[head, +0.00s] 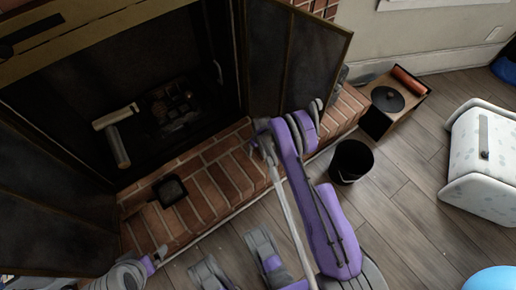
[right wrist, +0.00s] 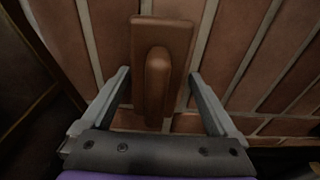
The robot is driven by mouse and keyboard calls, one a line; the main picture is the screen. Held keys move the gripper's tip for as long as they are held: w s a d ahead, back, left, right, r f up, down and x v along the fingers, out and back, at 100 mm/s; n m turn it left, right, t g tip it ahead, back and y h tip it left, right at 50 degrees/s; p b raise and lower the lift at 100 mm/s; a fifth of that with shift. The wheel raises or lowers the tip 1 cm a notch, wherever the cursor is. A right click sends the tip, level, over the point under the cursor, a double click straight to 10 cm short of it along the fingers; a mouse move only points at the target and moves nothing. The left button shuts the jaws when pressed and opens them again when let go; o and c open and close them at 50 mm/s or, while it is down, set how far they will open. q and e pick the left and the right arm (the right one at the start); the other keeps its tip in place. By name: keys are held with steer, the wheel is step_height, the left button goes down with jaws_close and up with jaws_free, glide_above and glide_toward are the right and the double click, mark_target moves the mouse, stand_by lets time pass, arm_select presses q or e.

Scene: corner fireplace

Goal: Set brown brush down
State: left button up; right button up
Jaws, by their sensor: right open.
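The brown brush (right wrist: 178,32) is a rectangular block with a rounded raised handle along its middle. In the right wrist view it lies over the red brick hearth (right wrist: 245,40). My right gripper (right wrist: 158,74) is open, with one finger on each side of the brush's near end and gaps between. In the head view my right gripper (head: 263,140) is over the hearth (head: 222,178) by the open fireplace door, and I cannot make out the brush there. Part of my left arm, with what looks like its gripper (head: 157,257), shows at the lower left; its jaws are unclear.
A dark square item (head: 170,190) sits on the hearth further left. A black bucket (head: 350,162) stands on the wood floor right of my right arm. Beyond it is a box with a dark round lid (head: 388,99). A white patterned container (head: 482,160) stands at the right.

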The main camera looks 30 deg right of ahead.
steer(key=shift+r, duration=0.1)
steer(key=r+p, duration=0.1)
steer(key=r, duration=0.3)
steer(key=s+r+p, duration=0.1)
steer(key=r, duration=0.3)
steer(key=r+p, duration=0.1)
steer(key=r, duration=0.2)
steer(key=shift+s+r, duration=0.25)
steer(key=shift+r, duration=0.15)
steer(key=s+a+r, duration=0.3)
steer(key=r, duration=0.4)
steer(key=s+a+r+t, duration=0.1)
steer(key=s+a+r, duration=0.25)
steer(key=r, duration=0.45)
steer(key=s+a+r, duration=0.3)
steer(key=r, duration=0.4)
steer(key=s+a+r+t, duration=0.1)
steer(key=s+a+r, duration=0.1)
steer(key=s, duration=0.7)
steer(key=s+a+r+t, duration=0.1)
steer(key=s+a+r, duration=0.1)
steer(key=s, duration=0.7)
steer(key=shift+a+r+m, duration=0.3)
steer(key=shift+a+m, duration=0.05)
steer(key=shift+m, duration=0.05)
